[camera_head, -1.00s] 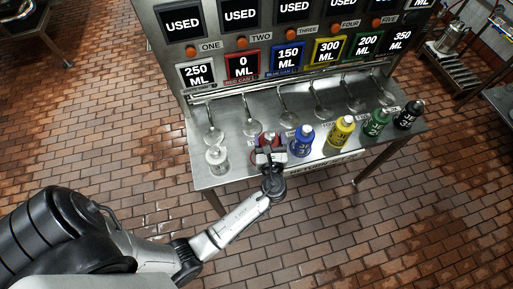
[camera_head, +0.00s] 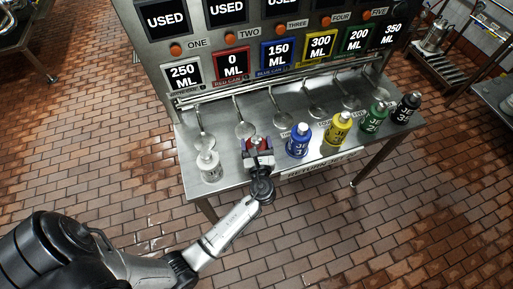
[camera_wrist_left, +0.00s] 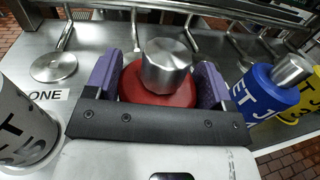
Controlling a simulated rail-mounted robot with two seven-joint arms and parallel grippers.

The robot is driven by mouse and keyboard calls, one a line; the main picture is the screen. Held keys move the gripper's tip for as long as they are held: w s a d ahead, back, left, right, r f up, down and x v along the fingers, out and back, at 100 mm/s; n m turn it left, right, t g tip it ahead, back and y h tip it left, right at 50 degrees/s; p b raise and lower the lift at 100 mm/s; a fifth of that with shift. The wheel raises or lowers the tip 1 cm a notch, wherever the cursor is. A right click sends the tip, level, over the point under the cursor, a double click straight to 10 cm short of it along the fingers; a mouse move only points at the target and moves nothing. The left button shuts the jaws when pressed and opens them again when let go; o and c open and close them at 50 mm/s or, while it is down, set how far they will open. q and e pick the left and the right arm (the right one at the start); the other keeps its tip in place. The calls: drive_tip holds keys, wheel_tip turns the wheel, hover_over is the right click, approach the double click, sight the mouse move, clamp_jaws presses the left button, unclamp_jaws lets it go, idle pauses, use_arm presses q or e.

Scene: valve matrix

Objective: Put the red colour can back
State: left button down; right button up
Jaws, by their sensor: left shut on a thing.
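The red can (camera_head: 259,145) stands on the metal shelf (camera_head: 228,172) between the white can and the blue can. In the left wrist view the red can (camera_wrist_left: 158,88) shows its silver cap, with its lower part hidden by the gripper. My left gripper (camera_head: 259,152) is shut on the red can, its purple pads (camera_wrist_left: 158,80) on either side of it. Whether the can's base touches the shelf cannot be told. My right gripper is not in view.
The white can (camera_head: 209,167) is close on the left and the blue can (camera_head: 298,140) on the right. Yellow (camera_head: 337,128), green (camera_head: 372,118) and black cans (camera_head: 406,108) stand further right. Hooked metal rods (camera_head: 244,128) with round ends are behind them. The red panel (camera_head: 232,66) reads 0 ML.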

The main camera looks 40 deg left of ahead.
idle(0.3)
use_arm(q)
drive_tip(key=shift+f, duration=0.1)
drive_tip(key=shift+c, duration=2.2)
unclamp_jaws()
drive_tip(key=shift+f, duration=0.2)
drive_tip(key=o, duration=0.4)
drive_tip(key=shift+o, duration=0.2)
drive_tip(key=shift+r, duration=0.15)
